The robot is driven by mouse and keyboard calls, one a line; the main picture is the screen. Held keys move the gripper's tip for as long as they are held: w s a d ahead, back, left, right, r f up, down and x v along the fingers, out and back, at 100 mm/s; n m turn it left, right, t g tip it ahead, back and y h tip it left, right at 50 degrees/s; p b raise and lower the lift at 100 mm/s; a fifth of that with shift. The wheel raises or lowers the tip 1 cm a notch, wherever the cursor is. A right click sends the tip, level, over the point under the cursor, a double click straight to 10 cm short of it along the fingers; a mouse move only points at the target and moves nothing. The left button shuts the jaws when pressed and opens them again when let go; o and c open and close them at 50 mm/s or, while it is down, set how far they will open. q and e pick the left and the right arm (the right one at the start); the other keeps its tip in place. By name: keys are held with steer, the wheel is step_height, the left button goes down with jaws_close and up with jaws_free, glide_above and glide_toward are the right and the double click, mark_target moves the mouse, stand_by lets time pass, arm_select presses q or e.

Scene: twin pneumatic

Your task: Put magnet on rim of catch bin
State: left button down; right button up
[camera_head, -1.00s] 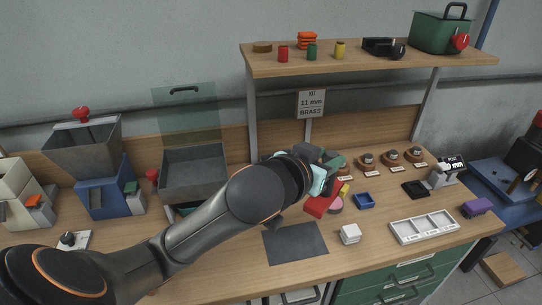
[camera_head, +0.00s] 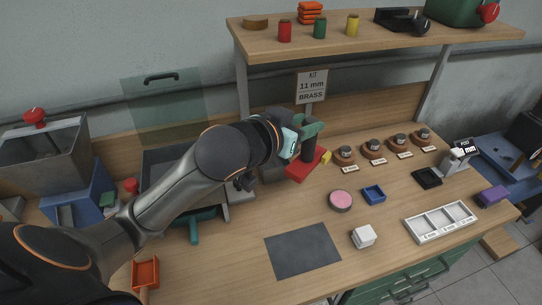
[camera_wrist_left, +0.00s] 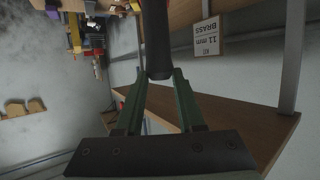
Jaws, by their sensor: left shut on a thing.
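My left gripper (camera_head: 312,131), with green fingers, is shut on a dark upright handle. Below the handle is a red block with a yellow end, which I take to be the magnet (camera_head: 304,168). In the left wrist view the dark handle (camera_wrist_left: 157,45) stands between the two green fingers. A grey open bin (camera_head: 160,160), probably the catch bin, is at the back left of the bench. My left arm hides much of it, and the magnet is to its right, apart from it. My right gripper is not in view.
A pink-topped disc (camera_head: 341,200), a blue tray (camera_head: 374,194), a white block (camera_head: 363,236) and a white sectioned tray (camera_head: 440,222) lie to the right. A grey mat (camera_head: 302,250) lies in front. The shelf (camera_head: 370,40) overhangs the back. A clear panel (camera_head: 165,103) stands behind the bin.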

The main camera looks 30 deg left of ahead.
arm_select(q)
steer(key=a+f+m+g+h+b, duration=0.1)
steer(key=a+f+m+h+b, duration=0.2)
steer(key=f+h+b, duration=0.1)
step_height(320, 180, up, 6)
steer(key=s+a+m+g+h+b, duration=0.2)
steer(key=s+m+h+b, duration=0.1)
steer(key=m+h+b, duration=0.15)
steer(key=w+a+f, duration=0.8)
steer(key=w+f, duration=0.3)
steer(key=f, duration=0.2)
steer(key=shift+a+n+y+p, duration=0.3)
steer(key=shift+n+y+p, duration=0.05)
steer(key=shift+y+p, duration=0.1)
